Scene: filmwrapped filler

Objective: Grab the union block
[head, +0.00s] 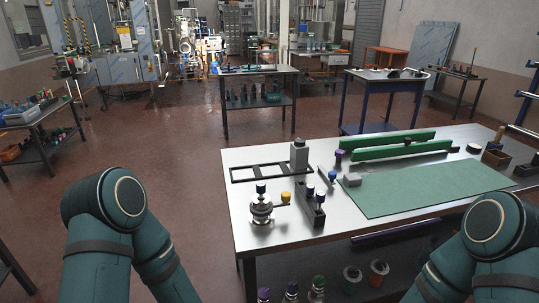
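No label marks a union block, and I cannot tell for sure which thing it is. An upright grey block (299,153) with a darker top stands at the black slotted frame (246,176) on the steel table. A smaller light grey block (351,181) lies by the left edge of the green mat. A dark elongated block (312,210) with dark blue-capped parts stands near the front edge. Both of my arms show only as teal links at the lower left and lower right. Neither gripper is in view.
The steel table (240,217) also holds a round metal fitting (261,209), a yellow-capped part (285,197), green rails (388,149) and a green mat (430,190). Capped bottles (317,289) stand below it. Other benches stand behind, with open floor to the left.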

